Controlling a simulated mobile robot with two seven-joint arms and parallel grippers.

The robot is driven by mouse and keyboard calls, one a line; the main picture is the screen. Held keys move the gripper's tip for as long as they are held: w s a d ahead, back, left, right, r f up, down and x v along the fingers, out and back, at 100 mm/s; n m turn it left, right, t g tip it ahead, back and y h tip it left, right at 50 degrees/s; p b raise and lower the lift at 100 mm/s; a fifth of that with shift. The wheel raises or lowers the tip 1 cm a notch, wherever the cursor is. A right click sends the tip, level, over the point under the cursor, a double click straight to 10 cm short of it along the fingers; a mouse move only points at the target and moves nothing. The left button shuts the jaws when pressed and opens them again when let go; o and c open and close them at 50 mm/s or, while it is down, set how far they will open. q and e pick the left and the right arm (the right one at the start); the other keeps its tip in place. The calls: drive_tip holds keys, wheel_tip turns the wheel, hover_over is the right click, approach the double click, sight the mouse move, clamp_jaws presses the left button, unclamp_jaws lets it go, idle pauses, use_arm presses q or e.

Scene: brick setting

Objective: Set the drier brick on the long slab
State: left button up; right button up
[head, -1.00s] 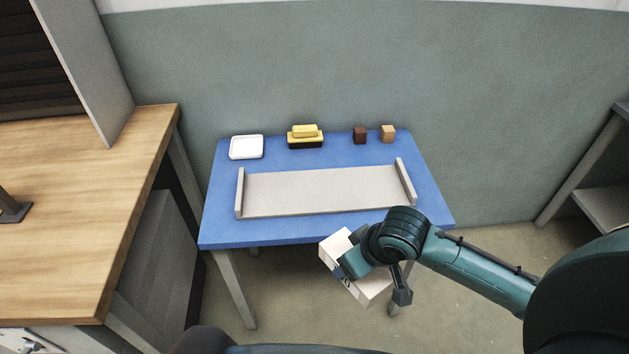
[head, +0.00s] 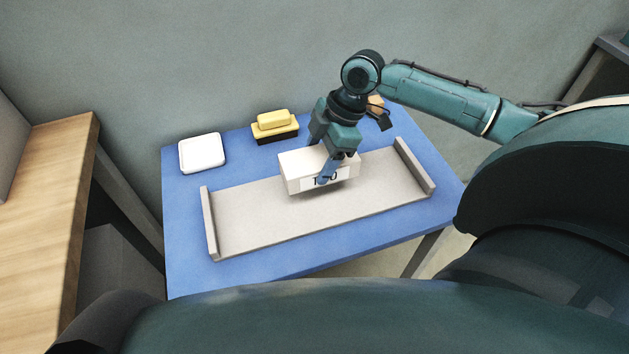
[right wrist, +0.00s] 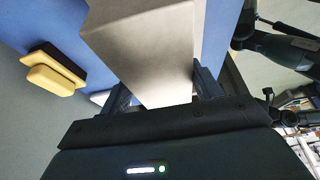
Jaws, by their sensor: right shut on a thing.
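A white brick with a dark printed label (head: 300,168) is in my right gripper (head: 329,168), whose fingers are closed on its two sides. It is over the middle rear part of the long grey slab (head: 245,222), which has a raised lip at each end. A dark shadow shows under the brick; I cannot tell whether it touches the slab. In the right wrist view the brick (right wrist: 165,88) is between the two fingers. The label is only partly readable behind a finger. My left gripper is out of view.
The slab lies on a blue table (head: 190,275). Behind it are a white square dish (head: 202,153), a yellow block on a yellow and black base (head: 274,125) and a small tan block (head: 376,103), partly hidden by my arm. A wooden bench (head: 45,190) stands at left.

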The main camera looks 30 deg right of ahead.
wheel_tip(320, 180, down, 8)
drive_tip(key=shift+r+b, duration=0.25)
drive_tip(key=shift+b, duration=0.1)
drive_tip(key=o, duration=1.2)
drive_tip(key=shift+o, duration=0.2)
drive_tip(key=p+v, duration=0.1)
drive_tip(key=v, duration=1.1)
